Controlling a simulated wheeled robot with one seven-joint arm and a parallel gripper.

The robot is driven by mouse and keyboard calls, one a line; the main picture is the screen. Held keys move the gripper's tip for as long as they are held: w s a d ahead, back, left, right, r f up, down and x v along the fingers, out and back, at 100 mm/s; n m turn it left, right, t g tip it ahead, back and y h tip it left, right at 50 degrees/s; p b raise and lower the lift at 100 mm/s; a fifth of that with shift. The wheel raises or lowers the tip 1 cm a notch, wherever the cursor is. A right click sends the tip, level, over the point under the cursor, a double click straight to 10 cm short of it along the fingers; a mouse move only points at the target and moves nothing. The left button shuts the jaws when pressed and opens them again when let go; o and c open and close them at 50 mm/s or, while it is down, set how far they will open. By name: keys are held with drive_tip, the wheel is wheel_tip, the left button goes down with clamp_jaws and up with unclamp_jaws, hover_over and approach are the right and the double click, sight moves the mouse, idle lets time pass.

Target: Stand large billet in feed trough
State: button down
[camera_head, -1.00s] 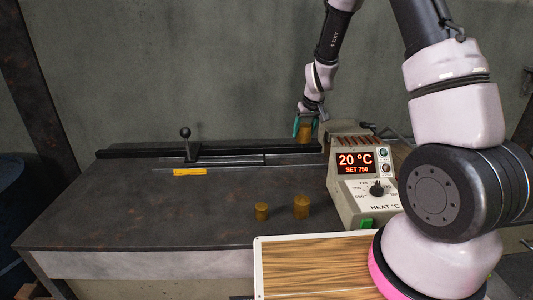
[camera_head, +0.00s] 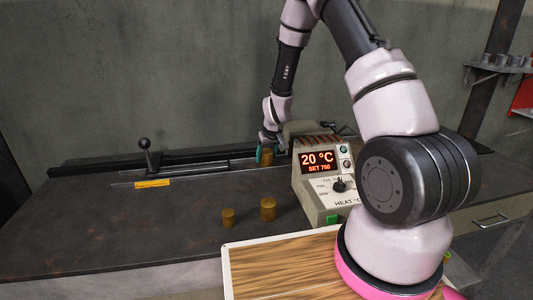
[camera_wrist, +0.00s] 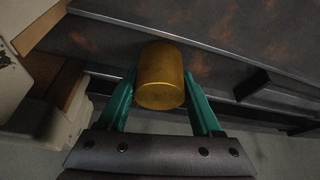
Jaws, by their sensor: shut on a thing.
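A large brass-coloured billet (camera_wrist: 161,76) is between the green fingers of my gripper (camera_wrist: 162,98) in the wrist view. My gripper is shut on it. In the head view the held billet (camera_head: 267,157) is upright at the back of the bench, just left of the heater. The feed trough (camera_head: 190,164) is the dark long channel along the back of the bench, and the billet is at its right end. I cannot tell whether the billet touches the trough floor.
The heater (camera_head: 325,180) reads 20 °C and stands to the right. A lever (camera_head: 147,152) rises at the trough's left. A wooden board (camera_head: 285,265) lies at the front.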

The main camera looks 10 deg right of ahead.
drive_tip(key=shift+c, duration=0.3)
unclamp_jaws()
drive_tip(key=shift+f, duration=0.1)
drive_tip(key=s+d+r+m, duration=0.1)
drive_tip(key=s+r, duration=0.4)
drive_tip(key=r, duration=0.6)
drive_tip(key=s+d+r+m+t+y, duration=0.1)
drive_tip(key=s+r, duration=0.4)
drive_tip(key=r, duration=0.5)
drive_tip(key=s+d+r+m, duration=0.15)
drive_tip(key=s+r, duration=0.35)
drive_tip(key=r, duration=0.6)
drive_tip(key=s+d+r+m, duration=0.1)
drive_tip(key=s+r, duration=0.3)
drive_tip(key=s, duration=0.4)
drive_tip(key=s+d+r+m+t, duration=0.1)
drive_tip(key=s+r, duration=0.3)
drive_tip(key=s, duration=0.5)
drive_tip(key=shift+s+d+r+m+t, duration=0.15)
drive_tip(key=shift+m+t, duration=0.15)
drive_tip(key=shift+m, duration=0.15)
